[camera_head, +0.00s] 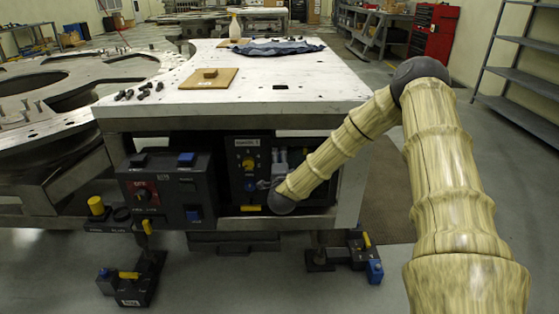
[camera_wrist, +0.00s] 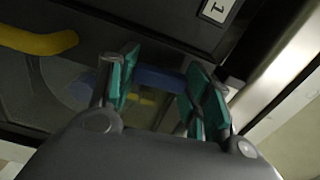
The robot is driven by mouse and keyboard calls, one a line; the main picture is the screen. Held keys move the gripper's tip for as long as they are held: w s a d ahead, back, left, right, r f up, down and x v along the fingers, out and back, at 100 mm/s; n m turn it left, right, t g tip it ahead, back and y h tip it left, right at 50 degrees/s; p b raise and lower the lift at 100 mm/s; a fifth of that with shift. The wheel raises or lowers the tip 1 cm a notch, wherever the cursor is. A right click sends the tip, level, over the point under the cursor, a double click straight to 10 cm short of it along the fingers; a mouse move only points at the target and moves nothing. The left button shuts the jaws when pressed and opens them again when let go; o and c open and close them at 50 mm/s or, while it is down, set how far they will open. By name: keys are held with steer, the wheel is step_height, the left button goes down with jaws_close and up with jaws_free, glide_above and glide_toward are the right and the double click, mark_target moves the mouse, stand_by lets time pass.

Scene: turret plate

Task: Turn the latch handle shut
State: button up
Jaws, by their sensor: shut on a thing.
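A dark upright panel (camera_head: 247,160) under the metal table carries a yellow knob (camera_head: 248,163), a blue part (camera_head: 250,186) and a yellow bar handle (camera_head: 250,208) at its foot. My gripper (camera_wrist: 162,90) is at this panel, and its green-padded fingers are on both sides of a blue handle (camera_wrist: 158,78), shut on it. The blue handle lies crosswise between the pads, and its ends are partly hidden by the fingers. I cannot tell from the frames whether it is the latch handle. The yellow bar (camera_wrist: 40,42) is left of the fingers, apart from them.
A dark control box (camera_head: 168,190) with blue and red parts stands left of the panel. A pale table leg (camera_head: 351,190) stands close on the right. Low black fixtures (camera_head: 132,280) with yellow and blue parts are near the floor. Open floor lies in front.

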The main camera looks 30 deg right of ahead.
steer(key=n+p, duration=0.2)
steer(key=n, duration=0.2)
steer(key=shift+r, duration=0.1)
steer(key=n+p, duration=0.1)
steer(key=n, duration=0.3)
steer(key=shift+n+p, duration=0.3)
steer(key=shift+p, duration=0.05)
steer(key=n+p, duration=0.1)
steer(key=n, duration=0.3)
steer(key=shift+n+p, duration=0.6)
steer(key=shift+n, duration=1.6)
steer(key=o, duration=1)
steer(key=v, duration=1.2)
steer(key=shift+s, duration=0.1)
